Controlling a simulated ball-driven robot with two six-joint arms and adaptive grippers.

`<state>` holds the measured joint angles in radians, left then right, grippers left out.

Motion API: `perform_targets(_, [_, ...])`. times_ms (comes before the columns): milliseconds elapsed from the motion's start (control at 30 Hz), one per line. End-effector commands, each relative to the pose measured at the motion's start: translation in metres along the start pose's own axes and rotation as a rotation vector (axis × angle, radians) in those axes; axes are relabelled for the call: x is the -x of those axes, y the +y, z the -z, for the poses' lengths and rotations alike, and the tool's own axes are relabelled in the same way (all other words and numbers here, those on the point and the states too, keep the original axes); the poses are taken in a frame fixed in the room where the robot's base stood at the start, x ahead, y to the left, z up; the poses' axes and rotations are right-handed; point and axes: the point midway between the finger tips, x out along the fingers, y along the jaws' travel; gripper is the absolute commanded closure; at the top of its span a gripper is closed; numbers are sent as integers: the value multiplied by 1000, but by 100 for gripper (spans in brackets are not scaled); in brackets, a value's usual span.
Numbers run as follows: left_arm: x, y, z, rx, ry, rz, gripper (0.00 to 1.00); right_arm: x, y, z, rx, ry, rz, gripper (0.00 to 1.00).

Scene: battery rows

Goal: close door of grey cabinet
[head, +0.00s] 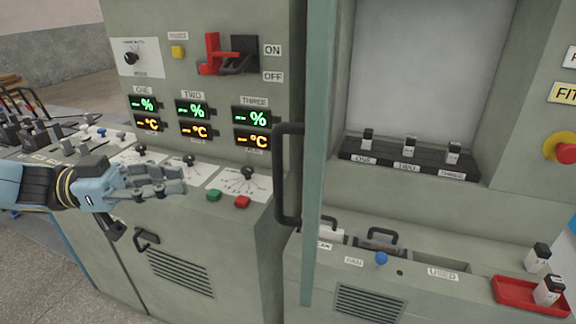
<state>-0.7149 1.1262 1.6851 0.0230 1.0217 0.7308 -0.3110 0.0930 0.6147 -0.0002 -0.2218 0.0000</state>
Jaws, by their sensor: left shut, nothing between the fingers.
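The grey cabinet (490,200) fills the right side of the head view. Its door (320,130) stands open and shows nearly edge-on as a tall grey-green strip. A black bar handle (288,175) sits on the door's left face. My left gripper (178,185) reaches in from the left with its fingers shut and empty. It is over the sloped panel, left of the handle and apart from it. My right gripper is not in view.
A control cabinet (200,15) with displays and a red lever (211,50) stands behind my left gripper. Inside the grey cabinet, a black rack (400,165) holds three small blocks. A red tray (520,292) with blocks sits at lower right.

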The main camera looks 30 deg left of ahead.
Motion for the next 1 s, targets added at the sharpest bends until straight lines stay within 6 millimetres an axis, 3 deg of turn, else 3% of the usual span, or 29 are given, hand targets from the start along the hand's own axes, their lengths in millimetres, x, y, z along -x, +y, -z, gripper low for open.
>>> perform_targets(33, [4, 1, 5, 2, -28, -14, 100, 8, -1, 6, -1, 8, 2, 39])
perform_targets(133, [3, 3, 2, 7, -38, -16, 100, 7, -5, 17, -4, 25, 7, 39])
perform_targets(300, [-18, 3, -2, 4, -33, -15, 100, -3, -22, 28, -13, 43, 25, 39])
perform_targets(700, [-102, 3, -6, 2, -31, -10, 100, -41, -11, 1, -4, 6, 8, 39])
perform_targets(1000, [-131, 4, -5, 4, -36, -11, 100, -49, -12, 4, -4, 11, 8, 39])
